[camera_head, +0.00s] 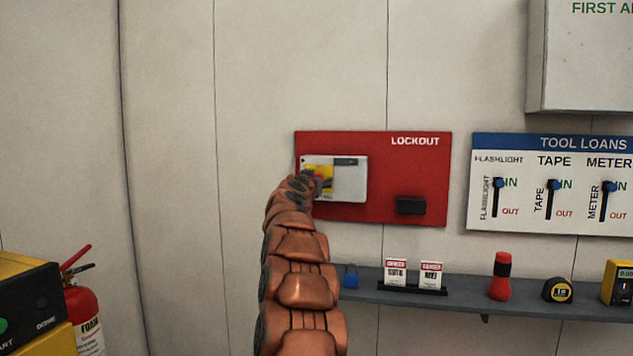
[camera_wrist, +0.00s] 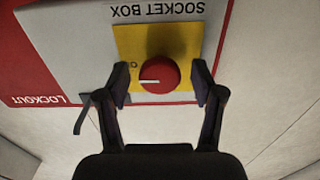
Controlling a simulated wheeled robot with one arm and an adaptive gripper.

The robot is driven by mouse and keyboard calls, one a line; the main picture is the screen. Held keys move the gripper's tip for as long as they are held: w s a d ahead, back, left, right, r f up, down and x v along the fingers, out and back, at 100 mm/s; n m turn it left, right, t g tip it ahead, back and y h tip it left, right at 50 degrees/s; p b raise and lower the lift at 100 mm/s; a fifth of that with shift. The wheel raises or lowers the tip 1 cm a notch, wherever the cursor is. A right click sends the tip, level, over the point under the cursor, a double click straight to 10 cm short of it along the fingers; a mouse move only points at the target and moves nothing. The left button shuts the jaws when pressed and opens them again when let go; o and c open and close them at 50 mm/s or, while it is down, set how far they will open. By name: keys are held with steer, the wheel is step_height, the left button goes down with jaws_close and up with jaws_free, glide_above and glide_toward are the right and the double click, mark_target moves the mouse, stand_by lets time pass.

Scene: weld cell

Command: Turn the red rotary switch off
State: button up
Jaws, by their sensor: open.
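The red rotary switch (camera_wrist: 158,76) sits on a yellow plate (camera_wrist: 128,40) on the grey socket box (camera_wrist: 70,35). A white mark on the knob points left in the wrist view, below a small "O" printed on the plate. My gripper (camera_wrist: 161,88) is open, with one finger on each side of the knob and a visible gap to it. In the head view the socket box (camera_head: 350,180) hangs on the red lockout board (camera_head: 420,165), and my arm hides part of it and most of the knob.
A black block (camera_head: 411,205) is on the board's lower right. A shelf (camera_head: 460,295) below holds danger tags (camera_head: 431,274), a red flashlight (camera_head: 501,276) and a tape measure (camera_head: 557,290). A tool loans board (camera_head: 555,185) hangs at right. A fire extinguisher (camera_head: 85,315) stands lower left.

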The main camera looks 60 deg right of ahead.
steer(key=c, duration=1.1)
steer(key=shift+n, duration=0.3)
steer(key=n, duration=1.7)
steer(key=shift+s+r, duration=0.1)
steer(key=shift+n, duration=0.4)
steer(key=o, duration=1.1)
